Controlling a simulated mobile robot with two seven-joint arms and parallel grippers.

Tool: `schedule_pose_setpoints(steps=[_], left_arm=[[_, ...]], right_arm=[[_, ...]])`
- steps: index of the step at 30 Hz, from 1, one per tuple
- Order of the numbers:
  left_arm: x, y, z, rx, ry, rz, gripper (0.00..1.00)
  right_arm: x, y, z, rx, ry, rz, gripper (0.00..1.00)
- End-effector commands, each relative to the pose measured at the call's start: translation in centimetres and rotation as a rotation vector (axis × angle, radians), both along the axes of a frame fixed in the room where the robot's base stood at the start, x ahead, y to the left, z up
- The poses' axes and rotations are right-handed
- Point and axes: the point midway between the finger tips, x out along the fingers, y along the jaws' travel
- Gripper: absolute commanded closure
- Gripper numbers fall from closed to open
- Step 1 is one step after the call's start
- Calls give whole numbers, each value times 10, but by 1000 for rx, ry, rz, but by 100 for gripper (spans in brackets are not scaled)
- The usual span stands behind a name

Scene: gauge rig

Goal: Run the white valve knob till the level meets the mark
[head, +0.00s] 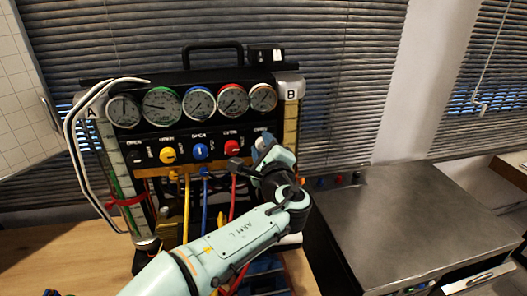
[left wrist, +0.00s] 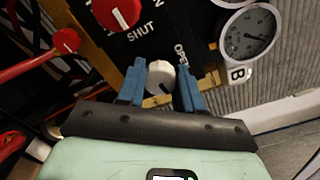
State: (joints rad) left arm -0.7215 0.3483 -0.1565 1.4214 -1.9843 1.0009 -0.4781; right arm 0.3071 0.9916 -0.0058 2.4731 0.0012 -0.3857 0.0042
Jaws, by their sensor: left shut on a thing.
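The white valve knob (left wrist: 160,75) is at the right end of the knob row on the black gauge panel (head: 215,146). My left gripper (head: 263,143) reaches it from the front and hides it in the head view. In the left wrist view the blue fingers of my left gripper (left wrist: 161,84) stand on either side of the knob, shut on it. Sight tube A (head: 112,165), with green in it and a red band (head: 127,199) around it, stands at the panel's left. Sight tube B (head: 290,130), yellowish, stands at the right, partly hidden by my arm. The exact liquid levels are unclear. My right gripper is not in view.
Several round gauges (head: 161,106) line the panel top. Yellow (head: 168,155), blue (head: 200,151) and red (head: 232,148) knobs sit left of the white one. Coloured hoses hang below. A grey metal cabinet (head: 410,215) stands at right; white hoses (head: 72,150) loop at left.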

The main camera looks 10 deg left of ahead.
Motion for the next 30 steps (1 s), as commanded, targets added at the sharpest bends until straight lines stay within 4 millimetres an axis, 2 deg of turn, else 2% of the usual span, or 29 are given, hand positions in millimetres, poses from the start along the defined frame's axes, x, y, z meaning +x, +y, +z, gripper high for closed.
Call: schedule_pose_setpoints(steps=[3, 16, 30], left_arm=[[0, 1, -4, -89, -39, 1, 95], [0, 0, -3, -465, -197, 0, 95], [0, 0, -3, -876, -369, 1, 95]], right_arm=[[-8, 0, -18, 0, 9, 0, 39], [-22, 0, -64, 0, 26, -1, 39], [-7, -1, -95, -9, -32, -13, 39]])
